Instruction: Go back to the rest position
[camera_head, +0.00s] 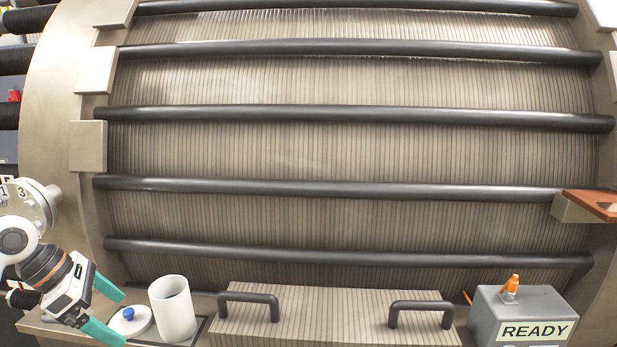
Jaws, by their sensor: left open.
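My left gripper (115,314) shows at the lower left, its arm coming in from the left edge. Its two teal fingers are spread apart, with nothing held between them. A white lid with a blue knob (129,314) lies on the ledge just beyond the fingertips, partly hidden by them. A white open cylindrical pot (173,308) stands upright just right of the lid, apart from the fingers. My right gripper is not in view.
The large electrolyser stack (330,150) with dark horizontal rods fills the background. A ribbed block with two dark handles (335,318) sits at the bottom centre. A grey box marked READY (525,312), with an orange-tipped part on top, is at the lower right. A copper-coloured bracket (592,203) juts at right.

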